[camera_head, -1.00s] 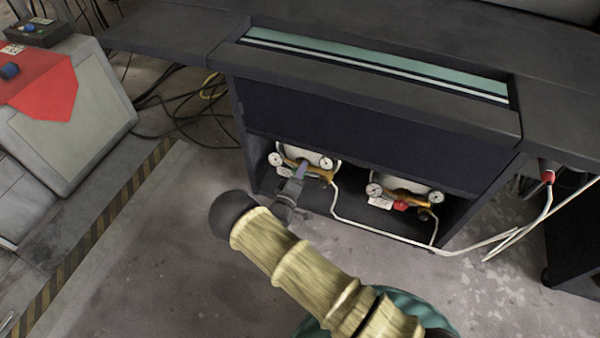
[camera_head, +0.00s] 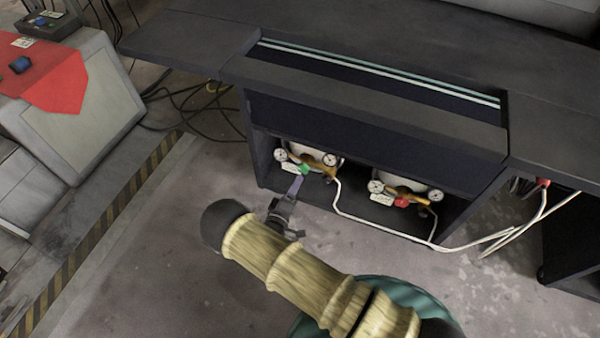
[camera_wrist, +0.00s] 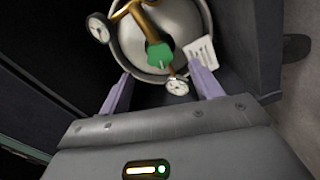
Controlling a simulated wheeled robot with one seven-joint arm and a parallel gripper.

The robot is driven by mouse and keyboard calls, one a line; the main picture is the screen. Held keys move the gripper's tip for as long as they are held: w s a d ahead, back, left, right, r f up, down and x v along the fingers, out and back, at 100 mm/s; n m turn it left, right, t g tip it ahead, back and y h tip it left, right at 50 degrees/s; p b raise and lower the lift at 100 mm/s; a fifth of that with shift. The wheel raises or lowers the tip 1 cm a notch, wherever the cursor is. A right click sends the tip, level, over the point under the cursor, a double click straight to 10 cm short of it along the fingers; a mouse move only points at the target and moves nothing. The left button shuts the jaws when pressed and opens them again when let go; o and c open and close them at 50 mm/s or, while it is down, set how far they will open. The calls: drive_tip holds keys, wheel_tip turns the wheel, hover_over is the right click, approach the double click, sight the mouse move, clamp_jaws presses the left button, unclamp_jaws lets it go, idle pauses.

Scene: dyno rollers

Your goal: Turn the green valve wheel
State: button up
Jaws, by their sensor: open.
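The green valve wheel (camera_head: 304,169) sits on a brass fitting (camera_head: 318,164) at the front of a pale tank in the left part of a low cabinet. In the wrist view the green wheel (camera_wrist: 159,55) lies ahead of and between my two purple-grey fingers. My gripper (camera_head: 294,184) reaches toward the tank from the front. It is open, with a wide gap (camera_wrist: 160,88) between the fingers and nothing held. The wheel appears beyond the fingertips, apart from them.
A second tank with a red valve wheel (camera_head: 401,202) stands at the right in the same cabinet (camera_head: 375,145). Gauges (camera_head: 329,160) and a white tag (camera_wrist: 200,52) sit close around the green wheel. A white hose (camera_head: 375,229) runs along the cabinet front.

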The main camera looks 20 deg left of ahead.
drive_tip(key=s+p, duration=0.2)
drive_tip(key=s, duration=0.7)
drive_tip(key=shift+a, duration=0.35)
